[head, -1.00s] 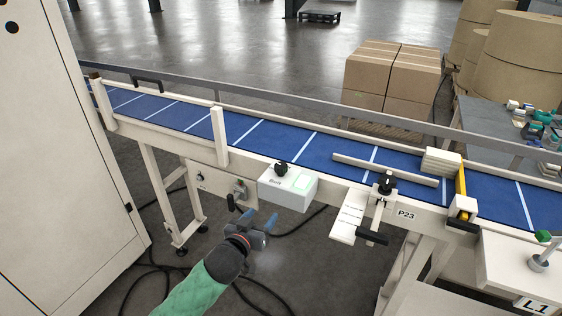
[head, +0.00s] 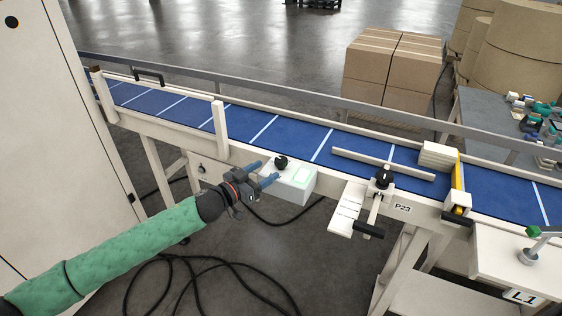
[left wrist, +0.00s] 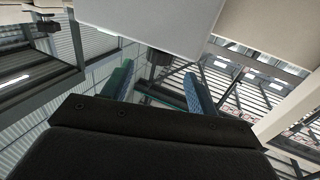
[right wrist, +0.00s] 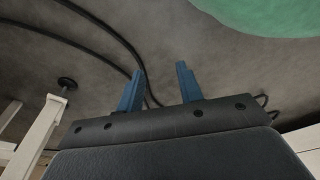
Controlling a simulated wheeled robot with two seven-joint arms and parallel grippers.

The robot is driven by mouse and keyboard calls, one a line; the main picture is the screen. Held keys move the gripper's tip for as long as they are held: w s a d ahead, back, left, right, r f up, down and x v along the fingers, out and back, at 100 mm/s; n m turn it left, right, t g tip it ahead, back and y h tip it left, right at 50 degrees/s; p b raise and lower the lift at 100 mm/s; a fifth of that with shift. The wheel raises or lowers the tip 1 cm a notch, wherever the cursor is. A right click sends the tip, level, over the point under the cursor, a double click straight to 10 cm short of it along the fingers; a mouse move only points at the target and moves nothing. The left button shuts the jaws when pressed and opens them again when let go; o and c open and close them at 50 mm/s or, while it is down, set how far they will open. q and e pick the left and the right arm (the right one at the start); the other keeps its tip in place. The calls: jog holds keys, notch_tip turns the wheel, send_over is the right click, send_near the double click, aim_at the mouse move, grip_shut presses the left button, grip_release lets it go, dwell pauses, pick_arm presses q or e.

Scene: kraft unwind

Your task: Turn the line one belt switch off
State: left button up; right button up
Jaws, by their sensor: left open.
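The belt switch is a black knob (head: 281,162) on top of a white box (head: 291,193) on the near side of the conveyor. A pale green panel shows on the box's top. My left gripper (head: 265,172) is open just left of the knob, its blue fingers toward it at about box-top height.
The blue belt (head: 300,141) runs behind the box. A black-handled clamp (head: 381,185) and a white tag plate (head: 347,208) stand to the right. A tall white cabinet (head: 50,130) is at left. Black cables (head: 190,262) lie on the floor.

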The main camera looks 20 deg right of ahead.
aim_at(276, 164)
pick_arm(q)
jog(key=shift+w+d+r+p, duration=0.1)
jog(key=shift+w+d+p, duration=0.15)
jog(key=shift+d, duration=0.2)
jog(key=p+x, duration=0.2)
jog(key=x, duration=0.3)
jog(key=shift+d, duration=0.15)
jog(key=shift+p+x, duration=0.35)
jog(key=shift+x, duration=0.4)
pick_arm(e)
jog(key=s+d+f, duration=0.2)
jog(key=s, duration=0.4)
jog(key=shift+s+f, duration=0.25)
jog(key=shift+f, duration=0.05)
pick_arm(q)
jog(key=c, duration=0.9)
